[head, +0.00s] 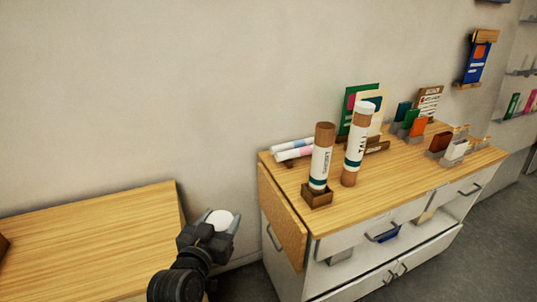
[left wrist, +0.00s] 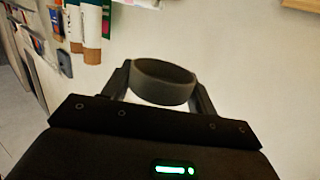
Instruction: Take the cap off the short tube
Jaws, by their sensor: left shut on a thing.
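The short tube (head: 320,163) stands upright in a small wooden holder (head: 317,198) on the right table. Its white label reads SHORT, and its top end is bare brown with no cap on it. My left gripper (head: 221,222) is shut on a round white cap (head: 219,219), well to the left of the tube and apart from it. In the left wrist view the cap (left wrist: 163,84) sits between both fingers, its ring-shaped rim dark in shade. The tall tube (head: 358,146) stands just right of the short one, with a white cap on top. My right gripper is not in view.
The right table (head: 292,187) also bears rolled papers (head: 294,149), cards and small boxes. A second wooden table (head: 95,235) at the left has a broad bare top. A gap with floor lies between the tables. A plain wall is behind.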

